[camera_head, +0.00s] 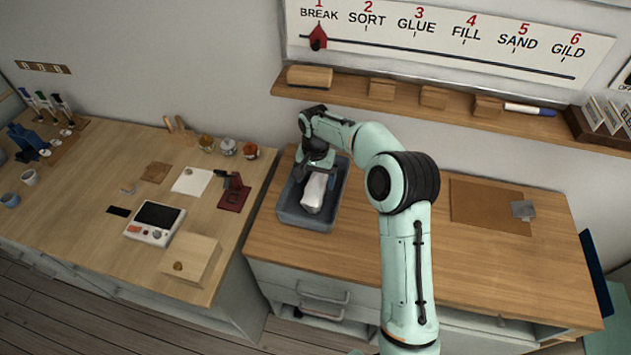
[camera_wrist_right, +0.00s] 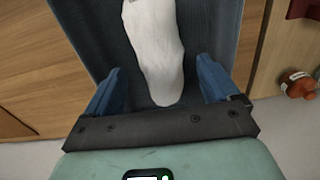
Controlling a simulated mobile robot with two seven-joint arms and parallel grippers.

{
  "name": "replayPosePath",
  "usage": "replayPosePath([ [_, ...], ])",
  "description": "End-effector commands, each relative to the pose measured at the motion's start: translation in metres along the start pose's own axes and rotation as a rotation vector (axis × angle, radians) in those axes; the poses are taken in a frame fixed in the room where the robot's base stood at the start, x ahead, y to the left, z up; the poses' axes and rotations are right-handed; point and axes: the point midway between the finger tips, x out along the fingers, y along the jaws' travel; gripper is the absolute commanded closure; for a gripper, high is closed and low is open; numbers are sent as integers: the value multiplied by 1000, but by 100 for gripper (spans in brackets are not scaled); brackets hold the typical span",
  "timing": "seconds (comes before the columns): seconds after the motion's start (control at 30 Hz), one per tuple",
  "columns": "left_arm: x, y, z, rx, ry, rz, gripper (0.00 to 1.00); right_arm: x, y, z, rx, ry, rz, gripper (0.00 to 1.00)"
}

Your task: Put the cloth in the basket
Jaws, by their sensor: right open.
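The white cloth (camera_head: 314,193) lies lengthwise inside the grey-blue basket (camera_head: 306,222), which stands at the left end of the right-hand counter. In the right wrist view the cloth (camera_wrist_right: 155,50) is a long white roll over the dark basket floor (camera_wrist_right: 90,30). My right gripper (camera_head: 318,178) is at the basket's far part, above the cloth. Its blue fingers (camera_wrist_right: 158,88) are spread wide, one on each side of the cloth's near end, with clear gaps between. Whether the cloth's underside rests on the basket floor is hard to see. My left gripper is not in view.
A brown mat (camera_head: 485,205) with a grey piece (camera_head: 523,209) lies on the right of the counter. A wall shelf (camera_head: 400,97) with wooden blocks runs behind. The left counter holds a scale (camera_head: 154,222), a wooden box (camera_head: 190,259) and small jars (camera_head: 228,147). The counter's front middle is clear.

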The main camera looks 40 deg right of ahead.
Motion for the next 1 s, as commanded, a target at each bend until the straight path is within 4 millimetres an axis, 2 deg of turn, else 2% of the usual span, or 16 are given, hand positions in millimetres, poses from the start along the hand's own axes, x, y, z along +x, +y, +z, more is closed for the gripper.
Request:
replayPosePath([
  [0.03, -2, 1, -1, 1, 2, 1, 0, -13, -1, -1, 0, 4, -3, 12],
  [0.2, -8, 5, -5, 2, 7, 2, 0, -52, -1, -1, 0, 5, -4, 12],
  [0.43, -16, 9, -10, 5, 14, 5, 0, -91, -1, 0, -1, 2, -2, 12],
  [0.6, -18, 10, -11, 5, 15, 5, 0, -101, 0, 0, -1, 0, 0, 12],
  [1.0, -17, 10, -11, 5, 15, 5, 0, -101, 0, 0, -1, -1, 1, 12],
])
